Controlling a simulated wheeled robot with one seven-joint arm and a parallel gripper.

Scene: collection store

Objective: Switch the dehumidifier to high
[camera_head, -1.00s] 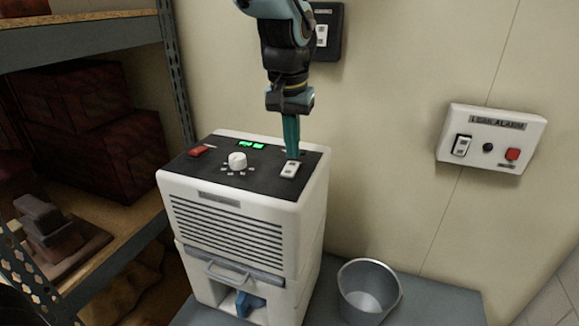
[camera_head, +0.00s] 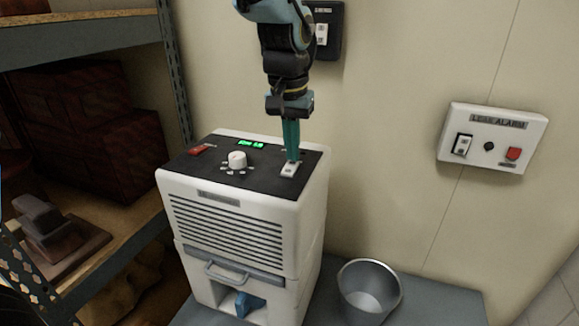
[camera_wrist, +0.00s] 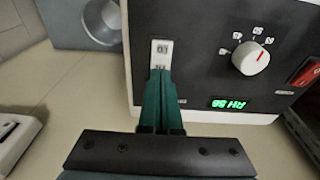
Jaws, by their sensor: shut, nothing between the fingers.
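The white dehumidifier (camera_head: 225,234) stands on a grey surface, with a dark control panel on top. The panel carries a white dial (camera_head: 237,160), a red switch (camera_head: 201,149), a lit green display (camera_head: 250,143) and a white rocker switch (camera_head: 289,169) at the right. My gripper (camera_head: 292,158) is shut and empty, pointing down, its tips at the rear end of the rocker. In the wrist view the closed fingertips (camera_wrist: 160,76) overlap one end of the rocker (camera_wrist: 161,52) and hide that end. Contact is likely but not certain. The display there seems to read RH 58.
A metal bucket (camera_head: 369,290) stands right of the dehumidifier. A leak alarm box (camera_head: 492,137) and a dark switch plate (camera_head: 325,32) are on the wall. Shelving with dark red boxes (camera_head: 90,130) is close on the left.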

